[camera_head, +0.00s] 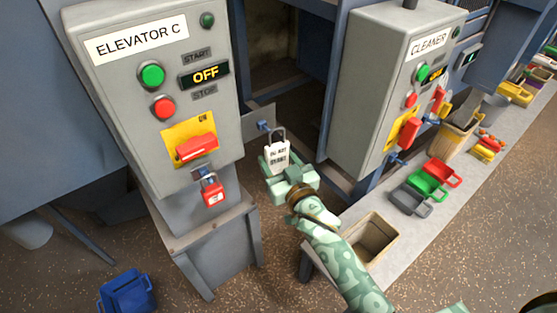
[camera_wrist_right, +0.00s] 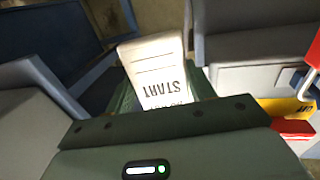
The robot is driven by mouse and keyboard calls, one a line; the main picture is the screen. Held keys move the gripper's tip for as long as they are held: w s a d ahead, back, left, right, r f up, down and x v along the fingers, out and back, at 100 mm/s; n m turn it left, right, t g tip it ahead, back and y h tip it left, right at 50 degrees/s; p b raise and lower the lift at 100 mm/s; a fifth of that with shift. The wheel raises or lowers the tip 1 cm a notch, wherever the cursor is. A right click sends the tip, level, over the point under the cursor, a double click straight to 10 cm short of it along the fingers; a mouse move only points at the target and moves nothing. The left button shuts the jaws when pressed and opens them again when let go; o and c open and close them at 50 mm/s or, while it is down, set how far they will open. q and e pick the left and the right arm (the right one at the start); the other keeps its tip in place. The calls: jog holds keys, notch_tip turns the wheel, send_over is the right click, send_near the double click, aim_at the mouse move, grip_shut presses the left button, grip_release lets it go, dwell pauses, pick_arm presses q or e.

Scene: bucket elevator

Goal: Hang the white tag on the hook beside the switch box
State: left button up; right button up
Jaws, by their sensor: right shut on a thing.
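The white tag (camera_head: 277,156), with dark lettering and a grey loop on top, is upright beside the ELEVATOR C switch box (camera_head: 150,90). My right gripper (camera_head: 287,176) is shut on its lower part; in the right wrist view the tag (camera_wrist_right: 157,70) stands between the fingers with its lettering upside down. The blue hook (camera_head: 263,126) sticks out from a grey plate on the box's right side. The tag's loop is right beside the hook's tip; I cannot tell whether the hook passes through it. My left gripper is not in view.
A red padlock (camera_head: 212,190) hangs below the box's red switch handle (camera_head: 196,148). The CLEANER box (camera_head: 385,90) stands to the right. A bench (camera_head: 400,235) there holds an open tan bin (camera_head: 372,238) and small coloured buckets. A blue bucket (camera_head: 127,292) is on the floor.

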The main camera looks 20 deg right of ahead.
jog(key=shift+w, duration=0.1)
dwell(0.3)
jog(key=shift+w+a, duration=0.1)
jog(key=shift+w, duration=0.05)
jog(key=shift+w+a+f+b, duration=0.15)
jog(key=shift+w+a, duration=0.15)
jog(key=shift+w, duration=0.45)
jog(key=shift+w+a+r+b, duration=0.15)
jog(key=shift+w+a, duration=0.1)
jog(key=shift+w, duration=0.45)
jog(key=shift+f, duration=0.3)
jog(key=shift+f+b, duration=0.4)
jog(key=shift+f, duration=0.1)
jog(key=o, duration=1.1)
